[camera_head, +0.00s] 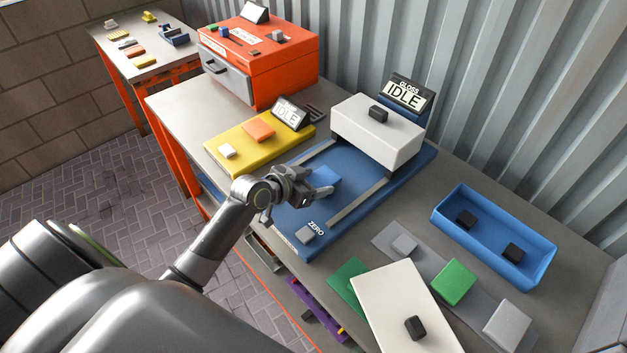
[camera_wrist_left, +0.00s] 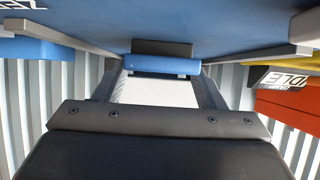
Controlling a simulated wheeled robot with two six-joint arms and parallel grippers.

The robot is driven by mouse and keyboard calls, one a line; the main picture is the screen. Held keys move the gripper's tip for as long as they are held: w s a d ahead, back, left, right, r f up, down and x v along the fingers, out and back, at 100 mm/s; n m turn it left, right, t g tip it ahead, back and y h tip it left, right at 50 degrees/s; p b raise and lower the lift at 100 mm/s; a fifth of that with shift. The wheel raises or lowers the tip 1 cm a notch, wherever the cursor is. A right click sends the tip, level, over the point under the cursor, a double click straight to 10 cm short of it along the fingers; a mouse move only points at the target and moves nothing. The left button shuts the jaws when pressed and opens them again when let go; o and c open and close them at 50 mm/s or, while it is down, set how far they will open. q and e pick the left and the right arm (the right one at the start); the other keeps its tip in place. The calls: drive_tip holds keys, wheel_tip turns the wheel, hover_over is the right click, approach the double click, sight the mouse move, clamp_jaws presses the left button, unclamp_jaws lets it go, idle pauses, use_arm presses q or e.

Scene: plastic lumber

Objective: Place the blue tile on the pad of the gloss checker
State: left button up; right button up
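The gloss checker has a blue base (camera_head: 345,163), a white hood (camera_head: 385,130) and a display (camera_head: 407,94) reading "GLOSS IDLE". My left gripper (camera_head: 313,187) is over the front part of the base, between its two grey rails. It is shut on the blue tile (camera_head: 326,177), gripping its two sides. In the left wrist view the blue tile (camera_wrist_left: 160,66) spans between the fingertips, with a dark block, possibly the pad (camera_wrist_left: 162,47), right beside it. I cannot tell whether tile and pad touch. My right gripper is not in view.
A grey block (camera_head: 305,233) sits by "ZERO" on the base. A yellow device (camera_head: 240,138) and an orange cabinet (camera_head: 275,65) stand to the left. A blue tray (camera_head: 540,272), a white board (camera_head: 390,305) and a grey strip (camera_head: 425,258) with tiles lie to the right.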

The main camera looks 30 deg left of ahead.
use_arm(q)
drive_tip(key=shift+o, duration=1.3)
drive_tip(key=shift+r, duration=0.1)
drive_tip(key=shift+s+r, duration=0.1)
drive_tip(key=shift+s, duration=0.05)
drive_tip(key=v, duration=1.1)
drive_tip(key=shift+s+r, duration=0.2)
drive_tip(key=shift+s, duration=0.1)
drive_tip(key=shift+a, duration=0.15)
